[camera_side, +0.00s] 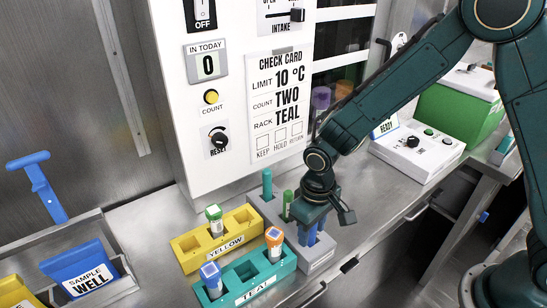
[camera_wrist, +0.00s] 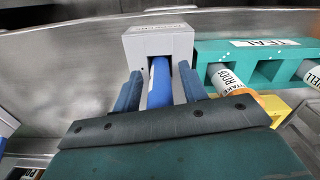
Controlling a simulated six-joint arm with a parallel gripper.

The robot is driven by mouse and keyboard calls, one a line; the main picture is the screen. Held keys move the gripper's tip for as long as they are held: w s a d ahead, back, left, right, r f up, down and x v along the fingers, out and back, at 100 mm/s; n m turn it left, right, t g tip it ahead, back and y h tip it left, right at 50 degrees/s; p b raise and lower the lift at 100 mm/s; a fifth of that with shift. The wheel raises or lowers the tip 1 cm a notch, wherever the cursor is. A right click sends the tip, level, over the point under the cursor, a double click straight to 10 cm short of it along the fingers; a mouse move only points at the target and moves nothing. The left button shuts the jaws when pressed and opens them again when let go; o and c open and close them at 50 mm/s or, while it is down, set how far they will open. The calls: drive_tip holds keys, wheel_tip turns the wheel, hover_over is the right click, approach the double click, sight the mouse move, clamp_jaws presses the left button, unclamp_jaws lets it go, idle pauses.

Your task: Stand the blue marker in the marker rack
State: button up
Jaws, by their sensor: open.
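The blue marker (camera_wrist: 160,84) lies between the two spread fingers of my gripper (camera_wrist: 160,92) in the wrist view. Its far end meets the grey marker rack (camera_wrist: 150,44), and it appears to stand in a slot there. In the side view my gripper (camera_side: 312,228) points down over the near right end of the grey rack (camera_side: 313,255). The fingers are open around the marker, with narrow gaps beside it in the wrist view. The marker's lower end is hidden. A teal marker (camera_side: 267,184) and a green marker (camera_side: 287,205) stand upright farther back in the rack.
The teal rack (camera_side: 285,266) stands close left of the grey rack, holding capped tubes. The yellow rack (camera_side: 190,247) is behind it, with a green-capped tube (camera_side: 213,217). A blue sample well bin (camera_side: 78,270) is at left. Bare counter (camera_side: 365,210) lies to the right.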

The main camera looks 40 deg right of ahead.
wheel_tip(320, 180, up, 11)
drive_tip(key=shift+f, duration=0.1)
drive_tip(key=shift+r, duration=0.55)
idle(0.5)
drive_tip(key=shift+s+d+r, duration=0.1)
drive_tip(key=shift+d+r, duration=0.1)
drive_tip(key=shift+r, duration=0.05)
drive_tip(key=s+d+r+t, duration=0.3)
drive_tip(key=s+d+r, duration=0.4)
drive_tip(key=d+r, duration=0.15)
drive_tip(key=s+d+r+m+t, duration=0.1)
drive_tip(key=s+d+r, duration=0.1)
drive_tip(key=s, duration=0.3)
drive_tip(key=s+d+r+t, duration=0.1)
drive_tip(key=s+d+r, duration=0.1)
drive_tip(key=s+d, duration=0.2)
drive_tip(key=shift+s+d+m+t, duration=0.15)
drive_tip(key=shift+s+m+t, duration=0.2)
drive_tip(key=shift+s, duration=0.6)
